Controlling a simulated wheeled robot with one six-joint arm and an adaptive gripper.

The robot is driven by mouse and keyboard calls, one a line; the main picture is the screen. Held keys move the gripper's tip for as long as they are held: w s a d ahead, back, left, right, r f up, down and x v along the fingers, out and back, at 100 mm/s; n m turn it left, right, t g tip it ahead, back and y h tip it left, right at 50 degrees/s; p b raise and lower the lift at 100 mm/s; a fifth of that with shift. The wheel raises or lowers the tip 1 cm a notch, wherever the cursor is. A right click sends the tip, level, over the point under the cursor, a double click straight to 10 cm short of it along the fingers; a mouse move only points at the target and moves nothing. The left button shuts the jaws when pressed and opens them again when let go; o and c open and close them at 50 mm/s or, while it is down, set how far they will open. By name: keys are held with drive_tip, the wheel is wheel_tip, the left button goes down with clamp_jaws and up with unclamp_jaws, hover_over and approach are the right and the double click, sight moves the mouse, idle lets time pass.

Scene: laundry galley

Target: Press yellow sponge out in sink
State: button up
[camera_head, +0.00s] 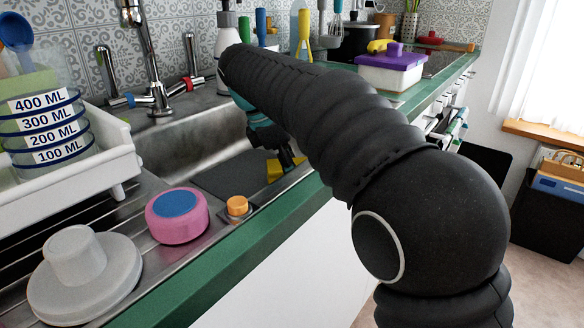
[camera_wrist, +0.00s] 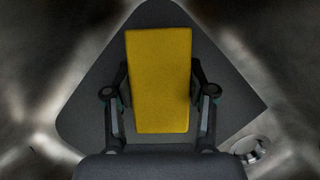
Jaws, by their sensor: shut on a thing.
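The yellow sponge (camera_wrist: 158,75) is a flat rectangular block between the two fingers of my gripper (camera_wrist: 160,95) in the wrist view. My gripper is shut on its sides. In the head view a corner of the yellow sponge (camera_head: 275,170) shows below my gripper (camera_head: 286,160), partly hidden by my arm. The sponge is over a dark grey mat (camera_head: 222,184) in the sink (camera_head: 190,138). I cannot tell whether the sponge touches the mat. A round metal drain (camera_wrist: 250,149) shows at the lower right in the wrist view.
A faucet (camera_head: 153,70) stands behind the sink. A white rack (camera_head: 85,177) with a measuring jug (camera_head: 48,130) is at the left. A pink and blue round thing (camera_head: 177,216), an orange-topped piece (camera_head: 237,206) and a grey lidded thing (camera_head: 82,277) lie near the front edge.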

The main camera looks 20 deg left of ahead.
drive_tip(key=shift+f, duration=0.1)
idle(0.3)
drive_tip(key=shift+r+p, duration=0.95)
drive_tip(key=shift+r, duration=2.6)
